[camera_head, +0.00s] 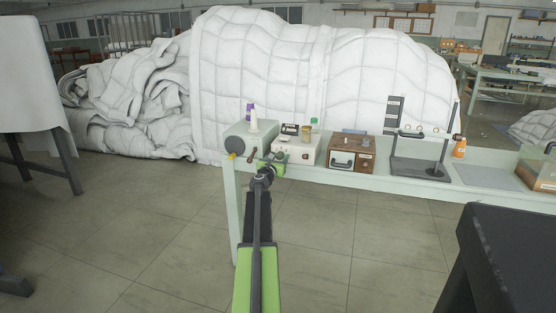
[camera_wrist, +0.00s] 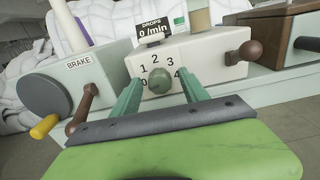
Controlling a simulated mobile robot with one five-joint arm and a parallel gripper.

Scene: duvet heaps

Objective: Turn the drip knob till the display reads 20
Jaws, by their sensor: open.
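In the wrist view the drip box (camera_wrist: 205,58) is a pale unit with a dial marked 0 to 4. Its green round drip knob (camera_wrist: 159,80) sits at the middle of the dial. The black display (camera_wrist: 153,29) on top reads DROPS 0 /min. My gripper (camera_wrist: 160,86) is open, with one green finger on each side of the knob; I cannot tell whether they touch it. In the head view the drip box (camera_head: 297,152) stands near the bench's left end, and my gripper (camera_head: 268,164) is in front of it.
A grey BRAKE box (camera_wrist: 62,90) with a brown crank (camera_wrist: 84,108) and yellow handle (camera_wrist: 44,127) stands close left. A brown ball-ended lever (camera_wrist: 243,52) sticks out at the drip box's right. A wooden drawer box (camera_head: 351,152) stands right on the bench (camera_head: 330,176). White duvets heap behind.

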